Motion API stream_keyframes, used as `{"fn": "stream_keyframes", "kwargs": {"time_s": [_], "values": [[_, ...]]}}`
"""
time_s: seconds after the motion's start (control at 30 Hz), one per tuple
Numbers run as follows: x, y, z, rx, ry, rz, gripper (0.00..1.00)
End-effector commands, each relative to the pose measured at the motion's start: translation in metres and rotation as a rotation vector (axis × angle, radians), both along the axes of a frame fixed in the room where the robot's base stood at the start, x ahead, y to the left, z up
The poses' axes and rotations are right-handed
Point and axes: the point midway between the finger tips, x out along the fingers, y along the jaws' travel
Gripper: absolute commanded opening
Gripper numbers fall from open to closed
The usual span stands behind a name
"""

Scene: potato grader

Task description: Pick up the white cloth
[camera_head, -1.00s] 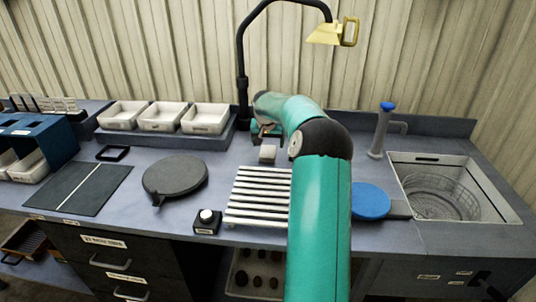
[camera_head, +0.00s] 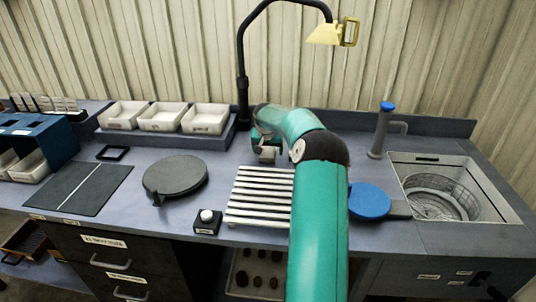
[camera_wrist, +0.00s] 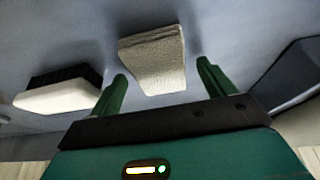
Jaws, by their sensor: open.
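The white cloth (camera_wrist: 152,58) is a small, folded, off-white textured block lying on the grey worktop. In the head view it (camera_head: 267,155) lies behind the slatted rack, partly covered by my gripper (camera_head: 262,143). In the wrist view my gripper (camera_wrist: 162,70) is open and empty, with one green finger on each side of the cloth. Gaps show between the cloth and both fingers. I cannot tell how far the fingertips are above the worktop.
A brush (camera_wrist: 62,92) with dark bristles and a pale body lies left of the cloth in the wrist view. A slatted rack (camera_head: 262,196), blue round paddle (camera_head: 369,201), sink (camera_head: 503,211) and lamp post (camera_head: 242,85) surround the spot. White trays (camera_head: 206,118) stand left.

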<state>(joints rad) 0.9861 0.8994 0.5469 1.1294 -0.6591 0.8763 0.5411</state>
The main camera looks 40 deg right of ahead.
Motion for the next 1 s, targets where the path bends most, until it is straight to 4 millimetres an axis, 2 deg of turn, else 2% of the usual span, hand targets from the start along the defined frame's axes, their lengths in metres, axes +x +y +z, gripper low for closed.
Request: {"fn": "stream_keyframes", "kwargs": {"time_s": [0.5, 0.57, 0.77, 1.0], "values": [[0.0000, 0.0003, -0.0036, 0.000, 0.000, 0.000, 0.82], [0.0001, 0.0003, -0.0035, 0.000, 0.000, 0.000, 0.72], [0.0001, 0.0004, -0.0036, 0.000, 0.000, 0.000, 0.34], [0.0002, 0.0003, -0.0034, 0.000, 0.000, 0.000, 0.33]]}}
